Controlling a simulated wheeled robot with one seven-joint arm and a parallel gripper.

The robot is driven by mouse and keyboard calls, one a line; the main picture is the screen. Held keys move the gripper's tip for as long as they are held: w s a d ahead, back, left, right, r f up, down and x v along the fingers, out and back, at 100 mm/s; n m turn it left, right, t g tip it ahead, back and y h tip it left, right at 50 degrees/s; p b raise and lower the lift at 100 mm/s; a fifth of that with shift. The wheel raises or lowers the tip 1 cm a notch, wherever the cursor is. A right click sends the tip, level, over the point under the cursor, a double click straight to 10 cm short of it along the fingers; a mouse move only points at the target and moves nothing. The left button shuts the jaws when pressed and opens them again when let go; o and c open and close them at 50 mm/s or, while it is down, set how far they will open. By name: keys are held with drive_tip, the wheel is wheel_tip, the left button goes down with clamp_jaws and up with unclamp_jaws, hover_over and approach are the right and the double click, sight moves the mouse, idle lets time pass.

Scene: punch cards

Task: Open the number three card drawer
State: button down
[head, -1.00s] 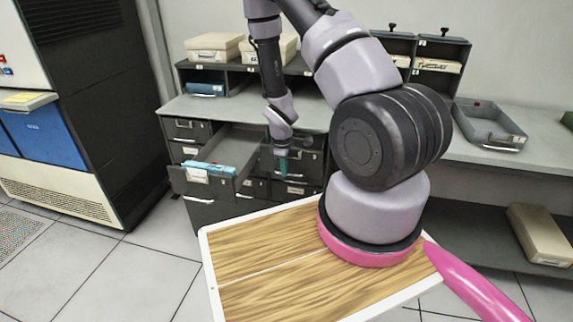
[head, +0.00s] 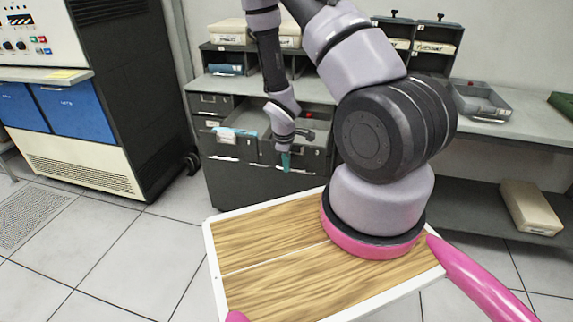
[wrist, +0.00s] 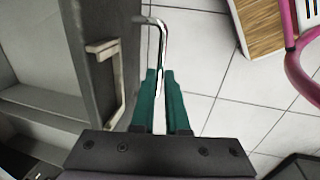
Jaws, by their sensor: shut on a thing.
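A dark grey drawer (head: 312,162) in the middle of the card cabinet stands pulled out; its number is too small to read. My gripper (head: 286,160) is at its front, with teal fingers. The drawer front (wrist: 92,22) is left of the fingers, with a pale label frame (wrist: 104,50). The drawer's inside shows at the far left of the wrist view.
Another open drawer (head: 225,152) to the left holds pale blue and white cards (head: 228,135). A wood-topped, white-edged tray (head: 270,270) lies in front. A grey tray (head: 480,102) sits on the right counter. Tiled floor is clear at the left.

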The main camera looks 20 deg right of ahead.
drive_tip(key=c, duration=0.9)
unclamp_jaws()
drive_tip(key=r, duration=0.3)
drive_tip(key=s+a+r, duration=0.1)
drive_tip(key=r, duration=0.6)
drive_tip(key=shift+s+a+r, duration=0.15)
drive_tip(key=shift+s+r, duration=0.2)
drive_tip(key=shift+s, duration=0.05)
